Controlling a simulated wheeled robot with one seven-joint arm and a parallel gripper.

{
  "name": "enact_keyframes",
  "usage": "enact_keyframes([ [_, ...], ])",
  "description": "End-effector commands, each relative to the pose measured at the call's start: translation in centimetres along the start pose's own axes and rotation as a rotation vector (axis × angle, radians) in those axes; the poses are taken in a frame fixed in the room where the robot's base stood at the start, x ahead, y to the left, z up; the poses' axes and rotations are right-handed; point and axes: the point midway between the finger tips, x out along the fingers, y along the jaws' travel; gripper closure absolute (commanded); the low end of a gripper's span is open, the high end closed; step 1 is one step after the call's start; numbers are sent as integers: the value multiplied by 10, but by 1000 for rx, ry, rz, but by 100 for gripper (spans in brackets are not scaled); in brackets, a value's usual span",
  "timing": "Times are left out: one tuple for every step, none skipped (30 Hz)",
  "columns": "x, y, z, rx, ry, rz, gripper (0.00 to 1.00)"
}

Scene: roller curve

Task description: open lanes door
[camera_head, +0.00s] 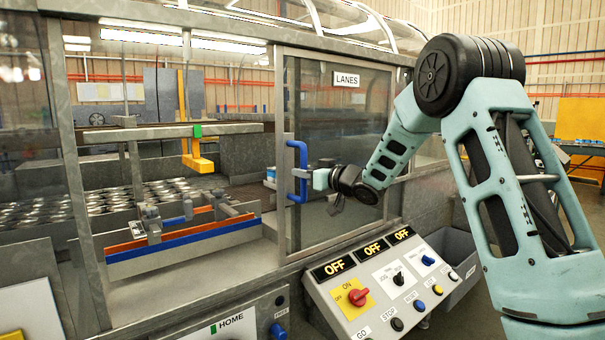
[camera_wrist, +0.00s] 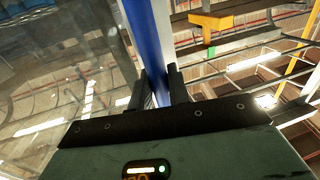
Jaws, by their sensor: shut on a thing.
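The lanes door (camera_head: 336,140) is a clear sliding panel in a grey frame, with a "LANES" label at its top. It stands at the right of the enclosure, and the opening to its left is clear. Its blue vertical handle (camera_head: 297,172) is on the door's left edge. My gripper (camera_head: 308,173) is shut on the handle from the right side. In the wrist view the handle (camera_wrist: 146,40) runs between the two dark fingers (camera_wrist: 157,88). The fingertips are partly hidden behind the handle in the head view.
A control panel (camera_head: 375,285) with "OFF" displays, a red knob and several buttons stands below the door. Inside the opening are an orange and blue rail (camera_head: 185,238), a yellow bracket (camera_head: 197,161) and many round metal rollers (camera_head: 95,205). A grey bin (camera_head: 455,260) stands at the right.

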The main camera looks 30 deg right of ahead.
Motion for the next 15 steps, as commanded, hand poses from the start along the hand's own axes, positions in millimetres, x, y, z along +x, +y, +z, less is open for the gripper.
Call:
enact_keyframes([
  [1, 0, -2, -1, 5, -1, 100],
  [1, 0, -2, -1, 5, 0, 74],
  [1, 0, -2, -1, 5, 0, 63],
  [1, 0, -2, -1, 5, -1, 63],
  [1, 0, -2, -1, 4, -1, 63],
  [1, -1, -2, -1, 4, -1, 63],
  [1, -1, -2, -1, 4, -1, 63],
  [1, -1, -2, -1, 3, -1, 63],
  [1, -1, -1, -1, 3, -1, 63],
  [0, -1, -1, -1, 3, -1, 63],
  [0, -1, -1, -1, 3, -1, 63],
  [0, 0, -1, -1, 3, 0, 63],
  [-2, 0, -1, -1, 3, 0, 63],
  [-3, 0, -1, -1, 3, 0, 63],
  [-7, 0, 0, -2, 2, 1, 63],
])
